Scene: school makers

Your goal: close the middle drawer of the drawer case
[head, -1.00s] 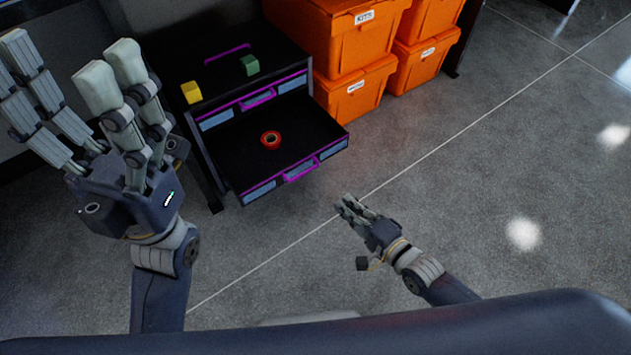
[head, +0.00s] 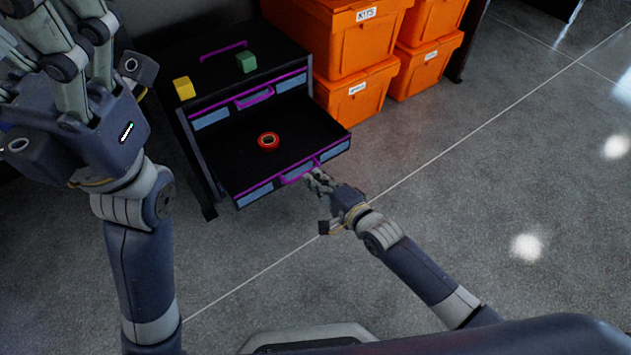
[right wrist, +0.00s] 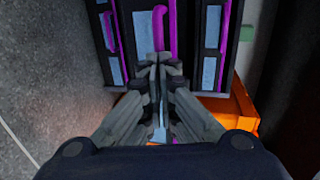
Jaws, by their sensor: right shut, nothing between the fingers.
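The dark drawer case (head: 210,63) stands at the upper middle of the head view. One of its drawers (head: 230,168) is pulled out, with a purple handle (head: 299,173) and light blue panels on its front. A red ring (head: 268,141) lies inside it. My right gripper (head: 314,180) is shut and empty, its fingertips at or very near the open drawer's handle; contact is unclear. In the right wrist view the shut fingers (right wrist: 158,65) point at the drawer fronts and a purple handle (right wrist: 158,30). My left gripper (head: 55,25) is raised at the left, its fingertips partly cut off.
A yellow cube (head: 183,88) and a green cube (head: 246,62) sit on top of the case. Orange bins (head: 345,50) are stacked close to its right. The grey floor (head: 480,190) is clear in front and to the right.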

